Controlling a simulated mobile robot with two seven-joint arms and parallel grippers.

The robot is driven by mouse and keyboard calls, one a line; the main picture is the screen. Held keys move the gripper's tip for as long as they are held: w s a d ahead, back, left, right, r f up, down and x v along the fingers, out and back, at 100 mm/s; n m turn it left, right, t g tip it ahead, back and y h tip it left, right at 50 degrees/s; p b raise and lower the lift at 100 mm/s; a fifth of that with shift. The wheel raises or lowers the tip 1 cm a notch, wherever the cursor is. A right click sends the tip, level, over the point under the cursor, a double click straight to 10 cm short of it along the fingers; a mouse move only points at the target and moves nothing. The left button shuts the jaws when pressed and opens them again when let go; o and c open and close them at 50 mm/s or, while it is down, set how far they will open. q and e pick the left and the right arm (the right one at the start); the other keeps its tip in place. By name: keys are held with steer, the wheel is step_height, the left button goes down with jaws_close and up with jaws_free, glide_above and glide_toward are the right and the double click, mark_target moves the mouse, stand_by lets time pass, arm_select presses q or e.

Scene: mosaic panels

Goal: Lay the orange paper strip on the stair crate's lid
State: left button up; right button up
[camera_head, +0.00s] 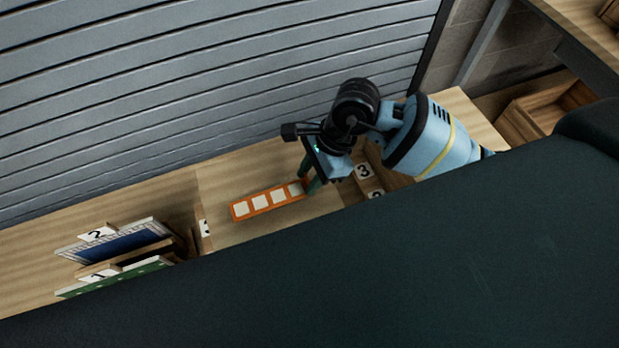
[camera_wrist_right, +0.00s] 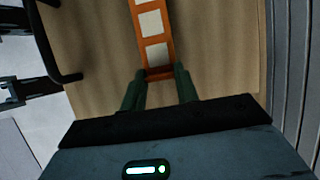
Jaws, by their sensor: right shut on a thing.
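The orange paper strip (camera_head: 268,200) carries a row of pale squares. It extends to the left from my right gripper (camera_head: 307,184) in the head view. My right gripper is shut on its near end; the wrist view shows the strip (camera_wrist_right: 153,37) running away from the green fingers (camera_wrist_right: 160,78). Under the strip is a flat, plain light-wood surface (camera_head: 222,187), which looks like a crate lid. I cannot tell whether the strip touches it or is just above. My left gripper is not in view.
Panels with number cards 2 (camera_head: 97,235) and 1 (camera_head: 98,276) stand at the left. Cards 3 (camera_head: 363,171) and 2 stand right of the gripper. A grey slatted wall (camera_head: 200,90) runs behind. An open wooden box (camera_head: 540,115) is at the far right.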

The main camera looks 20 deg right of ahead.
steer(key=shift+f, duration=1.05)
steer(key=shift+f, duration=0.15)
steer(key=o, duration=1.1)
steer(key=shift+r, duration=0.25)
steer(key=v, duration=1.1)
steer(key=shift+d+r, duration=0.15)
steer(key=shift+r, duration=0.25)
